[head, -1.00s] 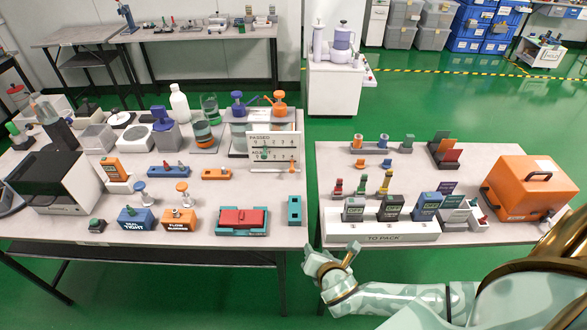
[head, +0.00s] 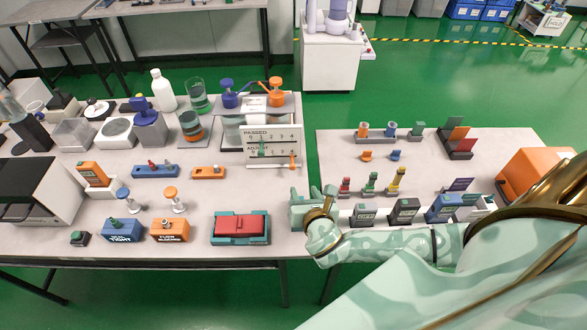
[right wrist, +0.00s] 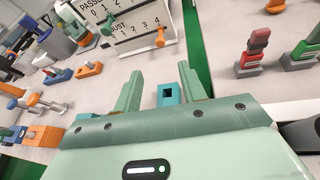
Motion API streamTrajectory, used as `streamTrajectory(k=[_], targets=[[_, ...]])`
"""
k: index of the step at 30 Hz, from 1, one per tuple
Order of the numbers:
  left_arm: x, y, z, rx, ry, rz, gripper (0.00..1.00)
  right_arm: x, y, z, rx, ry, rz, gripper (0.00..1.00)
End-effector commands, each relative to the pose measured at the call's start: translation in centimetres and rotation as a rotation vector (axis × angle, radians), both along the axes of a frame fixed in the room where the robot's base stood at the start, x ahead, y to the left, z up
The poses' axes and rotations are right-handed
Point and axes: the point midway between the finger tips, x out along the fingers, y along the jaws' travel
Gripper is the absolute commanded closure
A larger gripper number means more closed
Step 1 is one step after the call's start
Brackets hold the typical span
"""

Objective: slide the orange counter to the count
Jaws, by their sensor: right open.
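The white counter board (head: 283,146) stands at the back of the left table and has two numbered rows, PASSED and ADJUST. The orange counter (head: 292,162) is at the right end of the lower row. In the right wrist view, the orange counter (right wrist: 160,38) sits by the 4. A green counter (head: 262,150) is on the upper row, left of it. My right gripper (head: 298,193) is above the left table's right edge, in front of the board and apart from it. In the right wrist view its fingers (right wrist: 160,80) are open and empty. My left gripper is not in view.
A teal block (right wrist: 168,95) with a square hole lies beyond and between the fingers in the wrist view. A red-topped teal box (head: 240,227) is to the left. Small stamps (head: 370,183) stand on the right table. A narrow green floor gap separates the tables.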

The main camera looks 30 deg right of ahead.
Motion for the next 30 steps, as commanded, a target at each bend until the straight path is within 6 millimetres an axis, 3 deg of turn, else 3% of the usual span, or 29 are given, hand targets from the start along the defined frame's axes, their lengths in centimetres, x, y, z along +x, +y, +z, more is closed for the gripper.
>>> streamTrajectory(k=[3, 9, 15, 28, 29, 30], targets=[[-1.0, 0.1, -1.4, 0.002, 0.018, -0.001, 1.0, 2.8, -1.1, -1.6, -0.004, -0.001, -0.002, 0.59], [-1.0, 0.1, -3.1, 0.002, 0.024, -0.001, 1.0, 7.1, -2.8, -3.5, -0.002, 0.0, -0.003, 0.59], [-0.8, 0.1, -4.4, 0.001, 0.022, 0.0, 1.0, 10.1, -3.9, -4.8, -0.001, 0.002, -0.001, 0.59], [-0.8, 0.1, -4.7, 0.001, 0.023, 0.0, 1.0, 11.3, -4.3, -5.0, 0.0, 0.001, -0.001, 0.59], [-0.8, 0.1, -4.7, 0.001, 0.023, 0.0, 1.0, 11.3, -4.3, -5.0, 0.0, 0.001, -0.001, 0.61], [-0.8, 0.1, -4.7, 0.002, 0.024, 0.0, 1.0, 11.3, -4.3, -5.0, 0.0, 0.001, -0.001, 0.73]])
